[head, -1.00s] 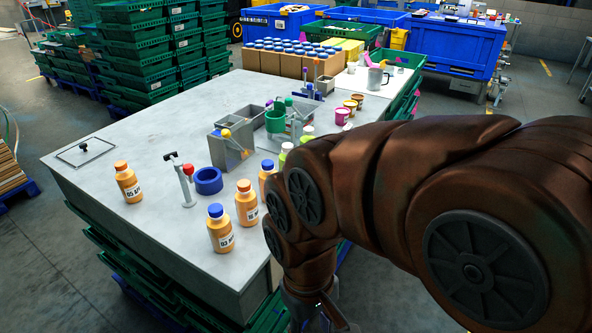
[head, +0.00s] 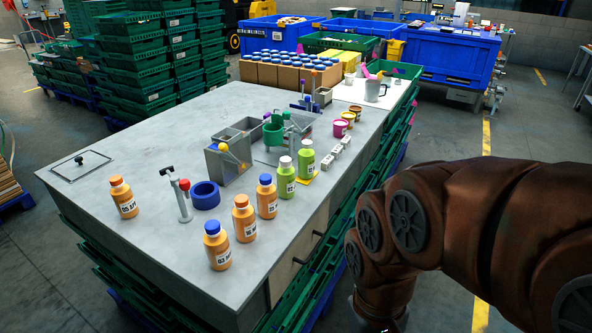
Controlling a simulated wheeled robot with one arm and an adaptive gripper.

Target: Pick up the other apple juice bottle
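Two orange bottles with blue caps stand upright near the table's front edge, one at the near corner (head: 217,248) and one farther back (head: 267,197). An orange bottle with an orange cap (head: 244,219) stands between them, and another orange-capped one (head: 124,198) stands apart at the left. Two green bottles (head: 286,180) (head: 305,160) stand behind the row. The labels are too small to read surely, so I cannot tell which bottles are apple juice. My arm hangs down right of the table, clear of the bottles. My gripper is below the picture's bottom edge.
The grey table (head: 130,240) has free room at left and back. A blue tape roll (head: 206,196) and a red-knobbed lever (head: 183,196) stand near the bottles. Metal bins (head: 228,165) stand mid-table.

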